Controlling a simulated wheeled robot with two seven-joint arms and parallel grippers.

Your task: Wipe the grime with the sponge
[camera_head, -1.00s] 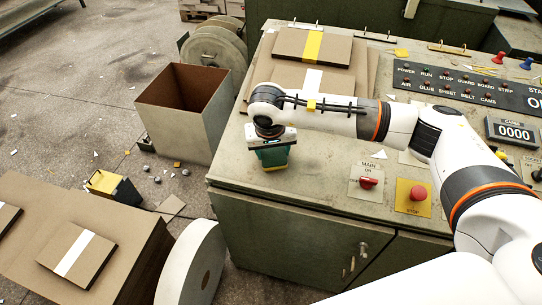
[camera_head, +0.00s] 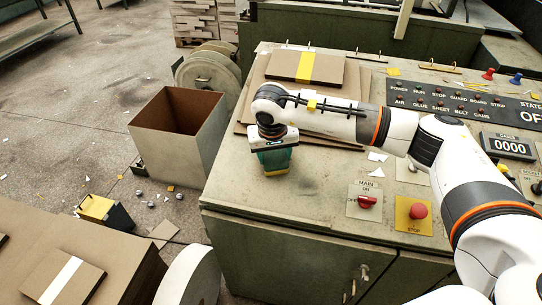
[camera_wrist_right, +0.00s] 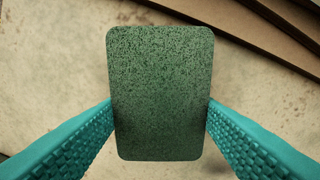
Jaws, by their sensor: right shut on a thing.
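My right gripper (camera_head: 275,160) is over the left part of the greenish-grey cabinet top (camera_head: 240,188), pointing down. Its teal fingers are shut on the sponge (camera_wrist_right: 160,95), which shows in the wrist view as a dark green speckled block between them. In the head view only a yellow strip of it shows below the fingers, close to the top; I cannot tell whether it touches. Grime shows as a faint dark smudge (camera_head: 306,185) just right of and in front of the gripper. Any grime beneath the sponge is hidden. My left gripper is out of view.
A stack of brown boards (camera_head: 288,67) lies behind the gripper, its edge near the sponge in the wrist view (camera_wrist_right: 255,35). The MAIN switch (camera_head: 367,201) and red STOP button (camera_head: 418,211) are at right. An open bin (camera_head: 180,137) stands left of the cabinet.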

